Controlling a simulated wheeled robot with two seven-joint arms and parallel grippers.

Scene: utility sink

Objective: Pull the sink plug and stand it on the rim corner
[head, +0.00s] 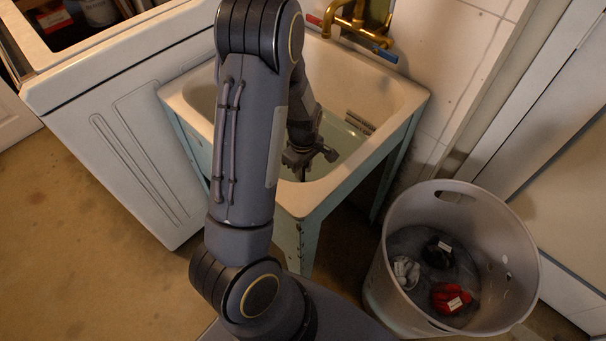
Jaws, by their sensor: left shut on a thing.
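The utility sink (398,100) is a cream basin on a pale blue-green stand, with greenish water in it. My left arm reaches over its front-left side. My left gripper (303,165) points down inside the basin, near the water and the front inner wall. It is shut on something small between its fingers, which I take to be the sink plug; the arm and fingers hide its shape. The front rim corner (299,208) is bare, and so is the right rim corner (424,95). My right gripper is not in view.
A brass tap (350,24) with a blue-marked handle (386,54) is on the wall behind the sink. A white washing machine (120,125) stands close at the left. A grey tub (385,285) with dark and red items stands on the floor at the right.

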